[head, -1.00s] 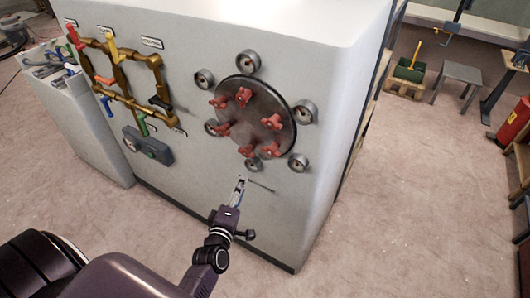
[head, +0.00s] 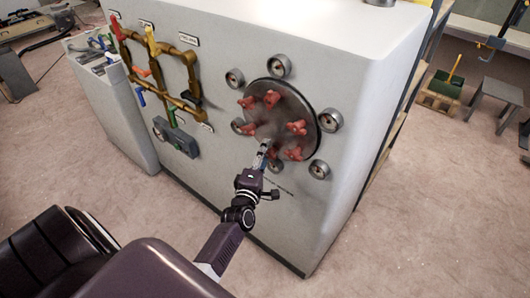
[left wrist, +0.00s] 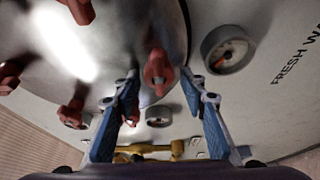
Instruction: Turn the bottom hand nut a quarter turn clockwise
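The round grey hatch (head: 283,112) on the white cabinet carries several red hand nuts around its rim. The bottom hand nut (head: 292,153) is at its lower edge, partly hidden by my left gripper (head: 264,147) in the head view. In the left wrist view, my left gripper (left wrist: 161,82) is open, with blue finger pads apart. A red hand nut (left wrist: 157,72) shows in the gap between the fingertips; contact cannot be told. My right gripper is not in view.
Round gauges (head: 330,121) surround the hatch; one is close beside the fingers in the wrist view (left wrist: 228,49). Brass pipes with coloured levers (head: 159,68) and a grey box (head: 176,139) are left on the cabinet face.

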